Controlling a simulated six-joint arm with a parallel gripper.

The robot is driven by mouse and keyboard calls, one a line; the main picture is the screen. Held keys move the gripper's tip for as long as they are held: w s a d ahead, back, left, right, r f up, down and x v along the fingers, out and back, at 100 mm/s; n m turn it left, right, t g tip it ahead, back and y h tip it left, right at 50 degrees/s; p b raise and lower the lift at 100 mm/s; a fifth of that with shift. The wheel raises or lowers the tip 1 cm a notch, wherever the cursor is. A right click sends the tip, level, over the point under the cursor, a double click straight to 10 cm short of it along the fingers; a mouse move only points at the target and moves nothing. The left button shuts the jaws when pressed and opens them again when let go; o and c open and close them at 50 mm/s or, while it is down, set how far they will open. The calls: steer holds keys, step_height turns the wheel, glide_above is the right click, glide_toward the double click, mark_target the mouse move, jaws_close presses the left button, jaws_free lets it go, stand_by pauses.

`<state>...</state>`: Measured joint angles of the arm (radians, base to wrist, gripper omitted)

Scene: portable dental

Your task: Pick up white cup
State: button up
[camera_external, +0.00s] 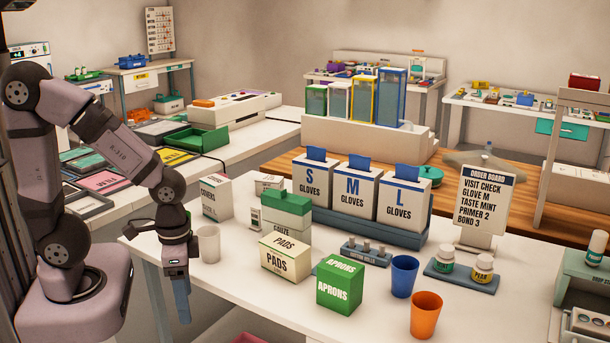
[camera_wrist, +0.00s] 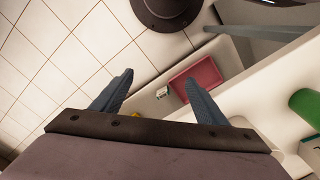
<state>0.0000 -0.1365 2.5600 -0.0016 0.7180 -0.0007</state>
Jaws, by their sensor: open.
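The white cup (camera_external: 208,244) stands upright on the white table near its left edge, in the external view. My gripper (camera_external: 182,300) points down just past that left edge, to the left of the cup and lower in the picture. It is apart from the cup. In the wrist view, the two fingers of my gripper (camera_wrist: 158,78) are spread with nothing between them. A pale rounded shape shows partly behind the right finger there; I cannot tell whether it is the cup.
Near the cup stand the covers box (camera_external: 217,198), pads box (camera_external: 285,259) and green aprons box (camera_external: 340,285). A blue cup (camera_external: 403,276) and an orange cup (camera_external: 425,315) stand further right. A red tray (camera_wrist: 197,80) lies below in the wrist view.

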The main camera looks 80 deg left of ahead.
steer(key=s+a+r+n+g+h+p, duration=0.1)
steer(key=s+r+n+g+h+p, duration=0.35)
steer(key=n+h+p, duration=0.55)
steer(key=w+a+r+n+t+h+p, duration=0.1)
steer(key=w+a+r+n+t+p, duration=0.1)
steer(key=a+r+n+t+p, duration=0.45)
steer(key=w+a+r+n+t+p, duration=0.1)
steer(key=w+r+n+t+p, duration=0.2)
steer(key=n+t+p, duration=0.75)
steer(key=n+t+y+b, duration=0.55)
steer(key=n+y, duration=0.25)
steer(key=y, duration=0.2)
glide_toward(210, 245)
steer(key=w+a+r, duration=0.1)
steer(key=w+a+r+p, duration=0.1)
steer(key=a, duration=0.1)
steer(key=shift+w, duration=0.25)
steer(key=shift+w+d, duration=0.1)
steer(key=shift+w, duration=1)
steer(key=shift+w, duration=0.15)
